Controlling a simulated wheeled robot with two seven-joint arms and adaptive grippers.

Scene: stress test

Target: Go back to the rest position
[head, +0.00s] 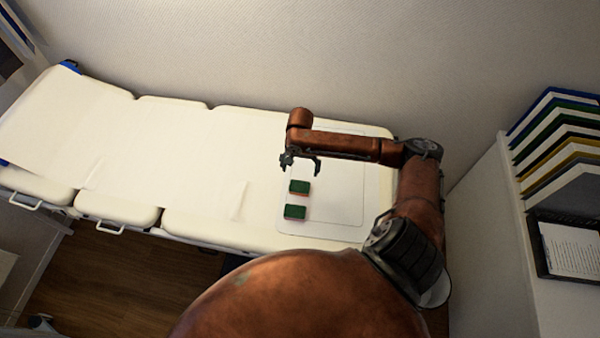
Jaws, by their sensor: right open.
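My right gripper (301,165) is open and empty. It hangs over the right part of the padded white table, just beyond two small green blocks with reddish undersides. The farther block (299,187) lies closest to my fingers, with a visible gap between them. The nearer block (294,212) lies a little closer to me. My right arm reaches up from the lower right and bends left at the elbow over the table. My left gripper is not in view.
Both blocks lie on a white board (340,215) on the padded table (195,180). A wall runs behind the table. A white cabinet (505,240) at the right carries a rack of coloured folders (555,140) and a dark tray with papers (570,248). The table's left part is clear.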

